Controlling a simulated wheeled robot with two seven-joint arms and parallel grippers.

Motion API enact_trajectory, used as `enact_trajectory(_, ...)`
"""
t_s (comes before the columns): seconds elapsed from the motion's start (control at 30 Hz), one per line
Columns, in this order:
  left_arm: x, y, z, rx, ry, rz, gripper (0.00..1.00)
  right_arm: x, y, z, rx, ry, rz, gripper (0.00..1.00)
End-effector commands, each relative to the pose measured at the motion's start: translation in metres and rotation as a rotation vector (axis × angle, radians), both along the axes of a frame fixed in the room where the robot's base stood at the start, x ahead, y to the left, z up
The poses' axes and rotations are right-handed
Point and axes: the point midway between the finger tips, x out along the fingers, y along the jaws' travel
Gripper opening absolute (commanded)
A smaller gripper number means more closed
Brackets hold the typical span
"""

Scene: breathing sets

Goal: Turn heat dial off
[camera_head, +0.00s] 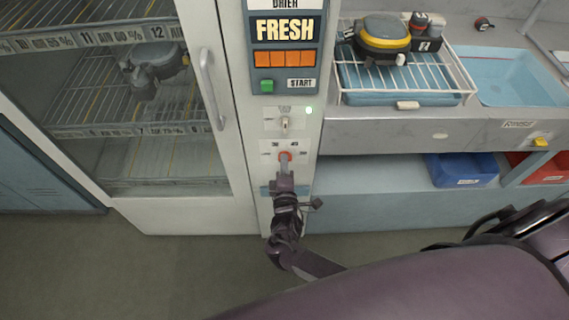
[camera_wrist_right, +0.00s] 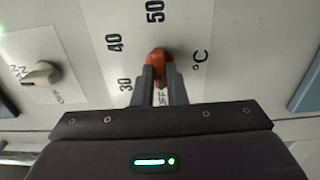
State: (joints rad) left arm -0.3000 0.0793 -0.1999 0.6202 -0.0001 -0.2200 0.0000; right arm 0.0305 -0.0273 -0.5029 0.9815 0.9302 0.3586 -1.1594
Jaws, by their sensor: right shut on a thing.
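The heat dial (camera_head: 285,155) is a small red-orange knob low on the drier's pale control panel. In the right wrist view the dial (camera_wrist_right: 158,57) is orange, with 30, 40, 50 and °C printed around it. The letters of an off mark show partly, hidden behind the fingers. My right gripper (camera_head: 285,166) reaches up to the panel from below. In the wrist view its two grey fingers (camera_wrist_right: 159,80) are closed on the dial, one on each side. My left gripper is in neither view.
Above the dial are a switch (camera_head: 285,124) with a lit green lamp, a green START button (camera_head: 267,86) and a FRESH display (camera_head: 285,28). The drier's glass door (camera_head: 130,100) with its handle (camera_head: 211,90) is at left. A counter with a wire rack (camera_head: 405,78) is at right.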

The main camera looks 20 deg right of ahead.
Motion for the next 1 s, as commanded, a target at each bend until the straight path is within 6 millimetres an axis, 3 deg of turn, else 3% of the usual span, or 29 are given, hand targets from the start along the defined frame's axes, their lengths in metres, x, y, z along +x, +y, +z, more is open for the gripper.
enact_trajectory(0.27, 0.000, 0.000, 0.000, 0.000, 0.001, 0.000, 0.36, 0.001, 0.000, 0.000, -0.002, 0.000, 0.001, 0.00)
enact_trajectory(0.3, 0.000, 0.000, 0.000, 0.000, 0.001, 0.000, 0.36, 0.000, 0.000, 0.000, -0.002, 0.000, 0.001, 0.13)
enact_trajectory(0.47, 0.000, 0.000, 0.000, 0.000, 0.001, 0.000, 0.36, 0.000, 0.000, 0.000, -0.002, 0.000, 0.001, 0.34)
enact_trajectory(0.77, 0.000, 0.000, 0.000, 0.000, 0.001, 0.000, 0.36, -0.002, 0.001, 0.000, -0.001, 0.000, 0.001, 0.34)
enact_trajectory(1.0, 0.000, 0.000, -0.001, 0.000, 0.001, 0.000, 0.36, -0.033, 0.012, -0.002, 0.001, 0.003, 0.001, 0.34)
